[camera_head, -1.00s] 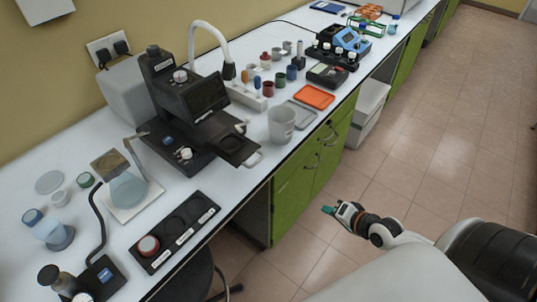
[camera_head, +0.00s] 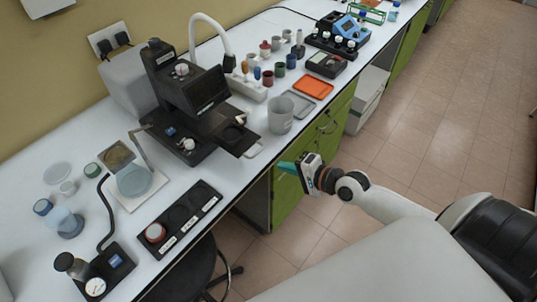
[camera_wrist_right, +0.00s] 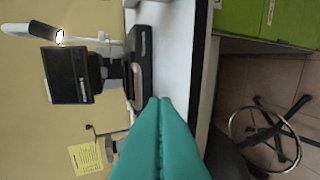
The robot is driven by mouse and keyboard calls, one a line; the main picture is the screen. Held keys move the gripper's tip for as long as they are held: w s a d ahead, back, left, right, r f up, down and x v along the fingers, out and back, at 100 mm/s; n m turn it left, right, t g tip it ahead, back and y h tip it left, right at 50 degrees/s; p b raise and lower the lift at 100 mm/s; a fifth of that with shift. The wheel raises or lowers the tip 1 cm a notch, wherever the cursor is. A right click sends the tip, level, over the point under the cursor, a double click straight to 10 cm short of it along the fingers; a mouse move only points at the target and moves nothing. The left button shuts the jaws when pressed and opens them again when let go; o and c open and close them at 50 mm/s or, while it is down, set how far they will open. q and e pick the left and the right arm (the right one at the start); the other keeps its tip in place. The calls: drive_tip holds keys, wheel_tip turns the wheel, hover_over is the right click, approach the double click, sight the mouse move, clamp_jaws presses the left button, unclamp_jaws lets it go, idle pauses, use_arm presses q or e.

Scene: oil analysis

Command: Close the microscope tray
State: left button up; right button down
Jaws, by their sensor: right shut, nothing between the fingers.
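The black microscope (camera_head: 186,98) stands on the white bench at the left of the head view. Its black tray (camera_head: 236,139) sticks out from its right side toward the bench's front edge, with a light handle (camera_head: 253,151) at its end. My right gripper (camera_head: 288,167) is in front of the bench edge, to the right of and a little below the tray, apart from it. Its teal fingers are shut and empty. In the right wrist view the shut fingers (camera_wrist_right: 159,135) point toward the microscope (camera_wrist_right: 75,75), which appears sideways. My left gripper is not in view.
A grey cup (camera_head: 281,115) stands just right of the tray. A dark stool (camera_head: 185,270) stands below the bench edge. Green cabinets (camera_head: 290,190) are under the bench; floor on the right is clear.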

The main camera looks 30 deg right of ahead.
sight(233, 136)
drive_tip(key=w+a+p, duration=0.1)
drive_tip(key=w+a, duration=0.1)
drive_tip(key=w, duration=0.3)
drive_tip(key=shift+w+a+f+p, duration=0.2)
drive_tip(key=shift+w+a+p, duration=0.1)
drive_tip(key=shift+w+p, duration=0.1)
drive_tip(key=w+a, duration=0.1)
drive_tip(key=w, duration=0.2)
drive_tip(key=w+a+b, duration=0.1)
drive_tip(key=w+a, duration=0.1)
drive_tip(key=w, duration=0.2)
drive_tip(key=w+a, duration=0.1)
drive_tip(key=w, duration=0.3)
drive_tip(key=shift+w+a+b, duration=0.2)
drive_tip(key=shift+a+b, duration=0.15)
drive_tip(key=shift+w+a, duration=0.2)
drive_tip(key=shift+w, duration=0.1)
drive_tip(key=shift+r, duration=0.1)
